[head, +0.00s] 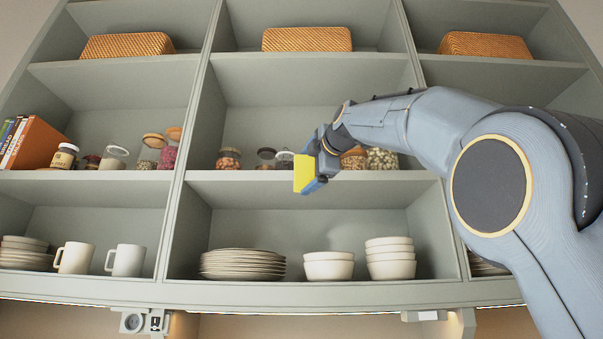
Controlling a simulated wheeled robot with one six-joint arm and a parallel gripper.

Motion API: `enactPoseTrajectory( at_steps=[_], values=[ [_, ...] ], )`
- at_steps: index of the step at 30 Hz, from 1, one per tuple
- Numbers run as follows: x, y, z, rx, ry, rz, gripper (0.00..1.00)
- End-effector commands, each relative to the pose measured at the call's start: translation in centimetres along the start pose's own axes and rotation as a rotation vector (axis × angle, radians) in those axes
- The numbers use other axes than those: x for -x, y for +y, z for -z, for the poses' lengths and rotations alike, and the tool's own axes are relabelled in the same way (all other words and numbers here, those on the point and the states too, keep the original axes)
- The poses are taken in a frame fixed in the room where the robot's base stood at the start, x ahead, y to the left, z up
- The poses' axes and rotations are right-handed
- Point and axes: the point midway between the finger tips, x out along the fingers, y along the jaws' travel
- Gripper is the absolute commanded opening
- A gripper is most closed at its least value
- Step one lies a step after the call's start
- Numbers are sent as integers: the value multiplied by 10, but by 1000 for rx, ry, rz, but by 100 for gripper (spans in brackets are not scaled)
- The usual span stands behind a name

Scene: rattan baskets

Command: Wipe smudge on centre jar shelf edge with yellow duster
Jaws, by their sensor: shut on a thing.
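My gripper (317,170) is shut on the yellow duster (303,174), a small flat yellow piece. I cannot tell whether the duster touches the edge. Jars stand behind on this shelf: one with reddish contents (229,159), a dark-lidded one (266,157) and a pale-filled one (382,159). No smudge can be made out on the visible edge; the part behind the duster and gripper is hidden.
Stacked plates (243,263) and white bowls (329,266) sit on the shelf below. Rattan baskets (307,39) stand on the top shelves. Mugs (125,260), more jars (150,151) and books (33,142) fill the left bay. My arm covers much of the right bay.

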Motion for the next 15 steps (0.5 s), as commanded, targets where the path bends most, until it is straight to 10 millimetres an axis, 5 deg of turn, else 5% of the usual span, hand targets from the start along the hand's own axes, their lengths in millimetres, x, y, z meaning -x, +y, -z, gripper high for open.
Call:
enactPoseTrajectory(
  at_steps=[15],
  values=[
    [-13,0,18,0,2,1,71]
  ],
)
